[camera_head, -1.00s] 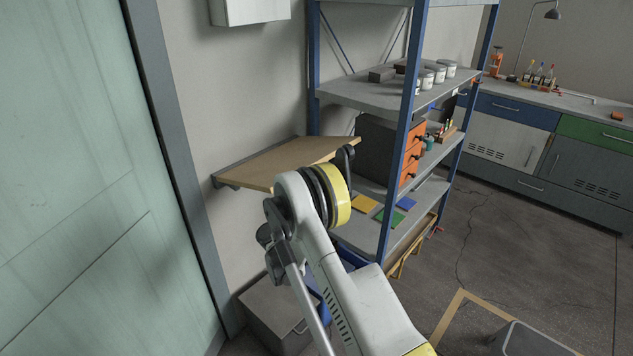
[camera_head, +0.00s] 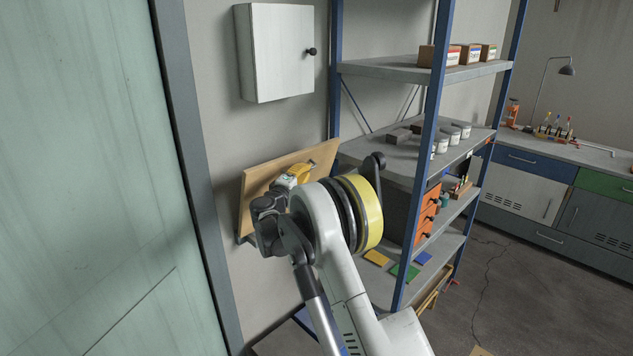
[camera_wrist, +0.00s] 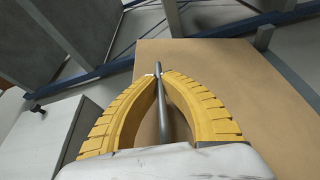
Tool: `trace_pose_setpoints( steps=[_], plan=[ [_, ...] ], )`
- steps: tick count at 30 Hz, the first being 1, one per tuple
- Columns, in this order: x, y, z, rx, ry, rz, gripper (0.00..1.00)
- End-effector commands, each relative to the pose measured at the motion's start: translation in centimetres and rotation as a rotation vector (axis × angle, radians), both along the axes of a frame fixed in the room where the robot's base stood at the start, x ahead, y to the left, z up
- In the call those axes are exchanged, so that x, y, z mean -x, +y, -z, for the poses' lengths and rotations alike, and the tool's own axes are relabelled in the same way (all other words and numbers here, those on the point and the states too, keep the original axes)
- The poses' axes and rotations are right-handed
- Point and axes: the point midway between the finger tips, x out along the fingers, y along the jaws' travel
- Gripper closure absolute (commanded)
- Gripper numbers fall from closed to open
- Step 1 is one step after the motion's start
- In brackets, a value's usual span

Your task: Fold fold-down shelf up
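The fold-down shelf (camera_head: 256,190) is a tan wooden board on the wall, now tilted steeply upward. My gripper (camera_head: 302,172) is at the board, partly hidden by my arm. In the wrist view, its yellow ribbed fingers (camera_wrist: 159,76) come together at the tips around a thin dark bar (camera_wrist: 161,100). The bar lies in front of the board (camera_wrist: 225,90) and appears to be the shelf's handle; how it is fixed is hidden. The fingers look shut on this bar.
A white wall cabinet (camera_head: 277,55) hangs above the shelf. A blue-framed rack (camera_head: 430,130) with jars, boxes and orange drawers (camera_head: 428,212) stands close to the right. A green door (camera_head: 80,180) is at the left. Open floor (camera_head: 500,290) lies at the right.

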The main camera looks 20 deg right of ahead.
Motion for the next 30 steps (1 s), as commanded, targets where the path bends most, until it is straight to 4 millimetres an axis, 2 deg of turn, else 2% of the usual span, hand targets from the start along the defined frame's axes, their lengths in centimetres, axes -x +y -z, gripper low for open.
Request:
trace_pose_setpoints(
  steps=[3,12,19,30],
  plan=[
    [-2.0,0.7,-1.4,0.030,0.082,0.000,1.00],
    [-5.5,2.0,-2.4,0.085,0.232,0.001,1.00],
    [-6.6,2.4,-2.5,0.102,0.278,0.000,1.00],
    [-7.0,2.6,-2.7,0.109,0.285,-0.005,1.00]
  ],
)
